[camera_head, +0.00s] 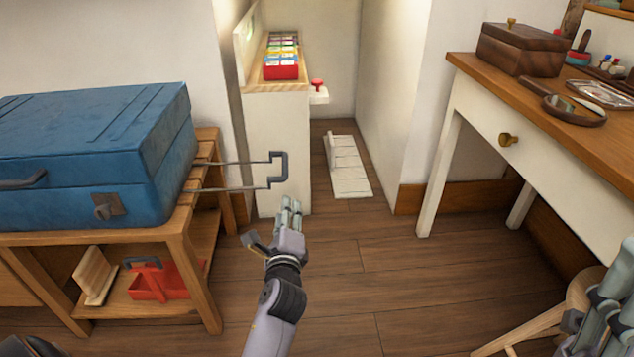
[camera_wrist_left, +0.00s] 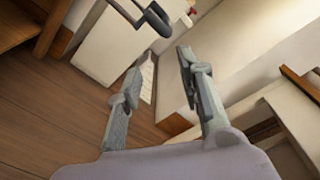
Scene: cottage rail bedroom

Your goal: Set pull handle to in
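The pull handle (camera_head: 279,170) is a dark grip on two thin rods. It sticks out to the right from the blue suitcase (camera_head: 95,140), which lies on a wooden rack (camera_head: 182,240). The grip also shows at the top of the left wrist view (camera_wrist_left: 157,18). My left gripper (camera_head: 290,204) is just below and in front of the grip, apart from it. In the left wrist view its two fingers (camera_wrist_left: 162,58) are spread with nothing between them. My right gripper (camera_head: 605,305) is partly in view at the lower right edge, far from the handle; its opening is unclear.
A white cabinet (camera_head: 277,135) with a red box (camera_head: 281,62) on top stands behind the handle. A red caddy (camera_head: 160,282) sits on the rack's lower shelf. A white desk (camera_head: 540,120) and a wooden stool (camera_head: 560,315) are right. The middle floor is clear.

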